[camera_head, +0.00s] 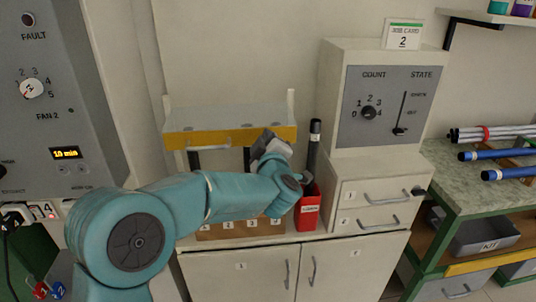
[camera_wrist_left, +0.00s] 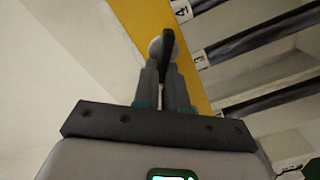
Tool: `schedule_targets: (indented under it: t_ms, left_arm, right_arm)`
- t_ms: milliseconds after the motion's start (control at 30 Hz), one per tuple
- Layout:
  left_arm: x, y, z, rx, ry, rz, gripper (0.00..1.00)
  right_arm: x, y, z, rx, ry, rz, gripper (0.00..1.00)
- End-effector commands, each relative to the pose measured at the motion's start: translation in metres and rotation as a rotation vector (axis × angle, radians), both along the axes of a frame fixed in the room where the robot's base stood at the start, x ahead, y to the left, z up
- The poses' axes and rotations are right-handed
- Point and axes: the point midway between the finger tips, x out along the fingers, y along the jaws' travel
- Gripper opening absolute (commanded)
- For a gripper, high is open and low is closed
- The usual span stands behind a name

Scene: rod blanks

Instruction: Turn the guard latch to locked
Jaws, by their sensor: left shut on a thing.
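The guard has a pale panel with a yellow front bar (camera_head: 205,139) and stands at the back of the cabinet top. In the wrist view the same yellow bar (camera_wrist_left: 138,22) runs from top left down to the right. The latch (camera_wrist_left: 168,42) is a dark lever on a round grey hub on that bar. My left gripper (camera_wrist_left: 164,68) is shut on the latch lever, one finger on either side. In the head view my left gripper (camera_head: 270,144) is at the bar's right end and hides the latch. My right gripper is out of view.
A red bin (camera_head: 308,213) and a dark upright rod (camera_head: 314,138) stand right of my gripper. The machine panel (camera_head: 388,107) with dial and slider is further right. Dark rods with number labels (camera_wrist_left: 196,56) lie behind the bar. Blue rods (camera_head: 492,154) lie on the right bench.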

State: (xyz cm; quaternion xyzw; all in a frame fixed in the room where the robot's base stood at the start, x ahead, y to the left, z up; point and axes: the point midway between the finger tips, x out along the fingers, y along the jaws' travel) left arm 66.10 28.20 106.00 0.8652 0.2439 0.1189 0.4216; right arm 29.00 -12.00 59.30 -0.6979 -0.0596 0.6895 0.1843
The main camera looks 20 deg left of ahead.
Motion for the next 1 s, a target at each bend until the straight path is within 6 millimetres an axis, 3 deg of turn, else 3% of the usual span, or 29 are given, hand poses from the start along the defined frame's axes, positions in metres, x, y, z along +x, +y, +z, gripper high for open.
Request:
schedule_targets:
  t_ms: [33, 400, 700, 1000]
  left_arm:
    - [0.0, 0.0, -0.008, -0.039, -0.026, 0.0, 0.0]
    - [-0.002, 0.003, -0.012, -0.324, -0.2, -0.001, 0.0]
    - [-0.002, 0.003, -0.014, -0.49, -0.3, 0.0, 0.0]
    - [-0.002, 0.004, -0.013, -0.567, -0.348, 0.001, 0.0]
  right_arm:
    - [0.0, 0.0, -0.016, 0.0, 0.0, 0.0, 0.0]
    - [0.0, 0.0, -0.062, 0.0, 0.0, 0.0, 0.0]
    - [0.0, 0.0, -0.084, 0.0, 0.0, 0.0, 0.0]
    - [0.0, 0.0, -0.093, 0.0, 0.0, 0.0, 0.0]
